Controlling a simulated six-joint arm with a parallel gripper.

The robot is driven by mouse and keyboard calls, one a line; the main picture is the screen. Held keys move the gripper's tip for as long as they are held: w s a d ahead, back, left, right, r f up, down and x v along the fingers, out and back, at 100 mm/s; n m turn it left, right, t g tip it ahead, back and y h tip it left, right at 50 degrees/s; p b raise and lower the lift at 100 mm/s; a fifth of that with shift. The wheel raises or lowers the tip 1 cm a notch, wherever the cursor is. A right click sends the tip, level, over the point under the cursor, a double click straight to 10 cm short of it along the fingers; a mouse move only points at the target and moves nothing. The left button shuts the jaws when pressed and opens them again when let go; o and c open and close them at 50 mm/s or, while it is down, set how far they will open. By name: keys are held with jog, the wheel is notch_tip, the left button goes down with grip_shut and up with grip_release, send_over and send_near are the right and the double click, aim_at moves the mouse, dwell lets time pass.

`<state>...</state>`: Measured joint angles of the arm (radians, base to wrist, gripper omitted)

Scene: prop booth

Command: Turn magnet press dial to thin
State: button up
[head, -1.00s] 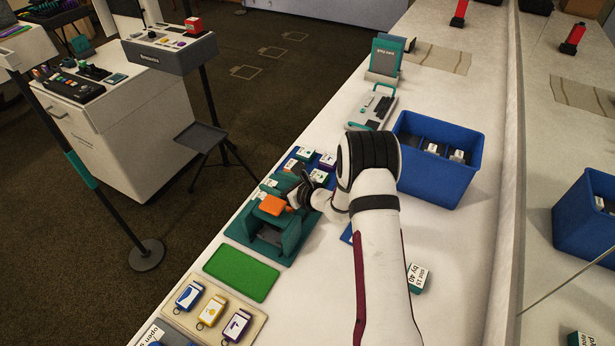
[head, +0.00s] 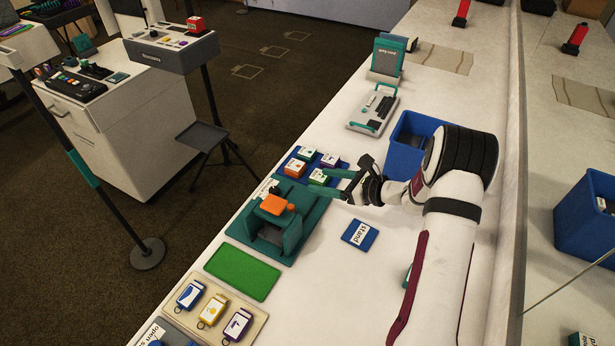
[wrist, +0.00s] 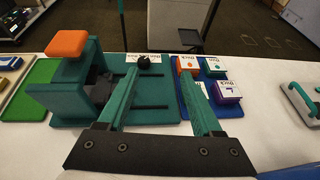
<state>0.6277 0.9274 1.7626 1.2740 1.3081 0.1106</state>
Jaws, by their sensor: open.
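The magnet press (head: 293,234) is a teal machine with an orange pad (head: 272,205) on top, standing at the table's left edge. In the wrist view the press (wrist: 85,92) is on the left, with its orange pad (wrist: 67,43) raised. A small black knob (wrist: 144,63), which looks like the dial, sits on the teal base beside a white label; its setting is too small to read. My gripper (head: 317,181) is open and empty, above the table to the right of the press. In the wrist view the knob shows between my teal fingers (wrist: 157,72), farther off and not touched.
A blue tray with several small labelled boxes (wrist: 228,92) lies close behind my fingers. A green mat (head: 242,273) and a tray of tags (head: 250,322) lie in front of the press. A blue bin (head: 402,157) stands beyond my wrist. A blue card (head: 358,235) lies on clear table.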

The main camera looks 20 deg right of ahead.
aim_at(277, 190)
jog(key=f, duration=0.1)
jog(key=s+f+n+g+y, duration=0.1)
jog(key=f, duration=0.1)
jog(key=shift+s+d+n+g+y, duration=0.2)
jog(key=shift+s+n+g+y, duration=0.1)
jog(key=shift+s+n+y, duration=0.1)
jog(key=x, duration=1.5)
jog(key=shift+f, duration=0.1)
grip_shut()
